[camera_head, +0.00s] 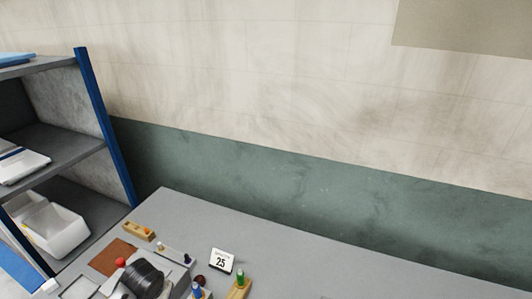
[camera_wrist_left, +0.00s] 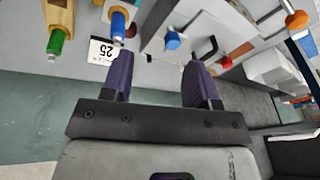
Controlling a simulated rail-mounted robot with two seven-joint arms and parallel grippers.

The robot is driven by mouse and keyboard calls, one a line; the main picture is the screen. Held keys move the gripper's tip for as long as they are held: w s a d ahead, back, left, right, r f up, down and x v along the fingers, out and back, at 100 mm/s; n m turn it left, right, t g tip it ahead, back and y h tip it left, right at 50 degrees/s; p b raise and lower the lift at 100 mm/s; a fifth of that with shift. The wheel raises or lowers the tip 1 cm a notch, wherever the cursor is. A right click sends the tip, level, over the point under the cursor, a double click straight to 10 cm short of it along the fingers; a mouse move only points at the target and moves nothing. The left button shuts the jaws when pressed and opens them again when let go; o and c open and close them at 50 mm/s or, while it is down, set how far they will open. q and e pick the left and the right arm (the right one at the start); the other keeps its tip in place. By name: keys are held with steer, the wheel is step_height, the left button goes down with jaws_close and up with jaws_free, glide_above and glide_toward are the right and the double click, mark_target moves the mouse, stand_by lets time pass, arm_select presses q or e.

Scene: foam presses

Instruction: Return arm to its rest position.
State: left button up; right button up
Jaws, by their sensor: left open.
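My left gripper (camera_wrist_left: 158,66) shows in the left wrist view with its two dark purple fingers apart. Nothing is held between them. A light grey block with a blue knob (camera_wrist_left: 172,40) appears beyond the fingers; I cannot tell how far away it is. The head view does not clearly show the left gripper. My right gripper is in neither view.
A grey table (camera_head: 330,265) holds a calendar reading 25 (camera_head: 221,261), a black coil (camera_head: 144,278), a brown pad (camera_head: 111,256) and small wooden holders (camera_head: 139,231). A blue-posted shelf (camera_head: 105,125) with a white bin (camera_head: 58,230) stands at left. The table's far right part looks clear.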

arm_select(q)
steer(key=w+d+r+m+t, duration=0.2)
steer(key=d+r+m+t, duration=0.2)
steer(key=r, duration=0.5)
steer(key=s+d+r+m+t+p, duration=0.2)
steer(key=s+d+r+t, duration=0.1)
steer(key=s+d+r, duration=0.3)
steer(key=s+f+n+g+h+p, duration=0.1)
steer(key=s+f, duration=0.4)
steer(key=s, duration=1)
steer(key=s+f+n+g+p, duration=0.3)
steer(key=s+f+g+p, duration=0.2)
steer(key=s, duration=1)
steer(key=shift+s+d+f+h+p, duration=0.15)
steer(key=shift+d+f+h+p, duration=0.1)
steer(key=shift+h+p, duration=0.25)
